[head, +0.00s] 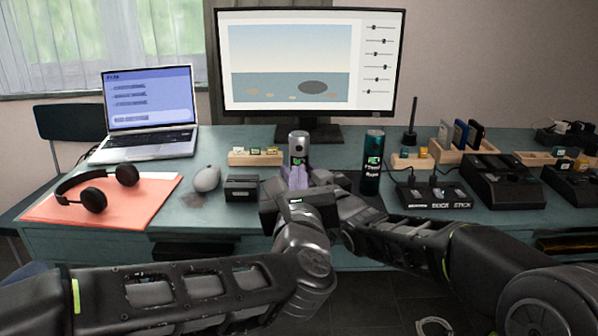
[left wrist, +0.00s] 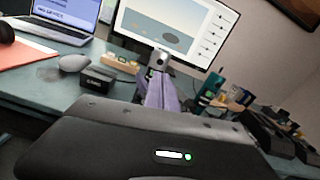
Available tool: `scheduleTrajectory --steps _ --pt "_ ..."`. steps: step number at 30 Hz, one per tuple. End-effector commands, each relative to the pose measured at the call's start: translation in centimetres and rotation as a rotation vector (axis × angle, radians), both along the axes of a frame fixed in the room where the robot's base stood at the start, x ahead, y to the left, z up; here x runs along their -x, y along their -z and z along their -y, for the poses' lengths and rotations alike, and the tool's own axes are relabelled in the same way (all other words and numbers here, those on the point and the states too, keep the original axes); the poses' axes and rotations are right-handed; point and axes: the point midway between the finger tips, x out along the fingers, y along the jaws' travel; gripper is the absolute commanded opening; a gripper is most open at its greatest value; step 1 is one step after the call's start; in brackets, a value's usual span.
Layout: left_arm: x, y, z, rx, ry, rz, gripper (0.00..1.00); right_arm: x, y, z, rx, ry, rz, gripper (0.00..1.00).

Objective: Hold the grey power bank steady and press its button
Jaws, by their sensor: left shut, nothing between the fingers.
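The grey power bank (head: 299,143) stands upright on the table in front of the monitor, with a dark round spot near its top. It also shows in the left wrist view (left wrist: 158,59). My left gripper (head: 295,174) is shut and empty, its pale purple fingers just in front of the power bank's lower part and hiding it. I cannot tell whether they touch it. The fingers also show in the left wrist view (left wrist: 160,92). My right arm reaches in from the right beside the left gripper; its fingers are hidden or too unclear to read.
A dark green can (head: 372,165) stands close to the right. A small black box (head: 242,188) and a grey mouse (head: 206,179) lie to the left. A wooden holder (head: 256,158) is behind. Black charging docks (head: 435,194) crowd the right side. The monitor (head: 308,62) stands behind.

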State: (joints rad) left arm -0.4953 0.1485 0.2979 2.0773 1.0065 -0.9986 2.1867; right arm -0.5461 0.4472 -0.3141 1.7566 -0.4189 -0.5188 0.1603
Motion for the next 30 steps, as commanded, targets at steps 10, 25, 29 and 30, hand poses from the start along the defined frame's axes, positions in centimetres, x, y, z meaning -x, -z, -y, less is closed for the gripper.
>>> scheduleTrajectory --steps 10,25,29,30 --pt "0.0 0.0 0.0 0.000 0.000 0.000 0.00 0.0 0.1 0.0 0.000 0.001 -0.001 0.00" --pt "-1.0 -1.1 -1.3 -0.181 -0.004 0.091 0.00 0.0 0.1 0.0 0.000 0.001 -0.001 0.00" --pt "-1.9 -2.3 -2.4 -0.412 -0.007 0.202 0.00 0.0 0.1 0.0 0.000 0.001 -0.001 0.00" --pt "-2.1 -2.7 -2.7 -0.502 -0.009 0.244 0.00 0.0 0.1 0.0 0.000 0.001 -0.001 0.00"
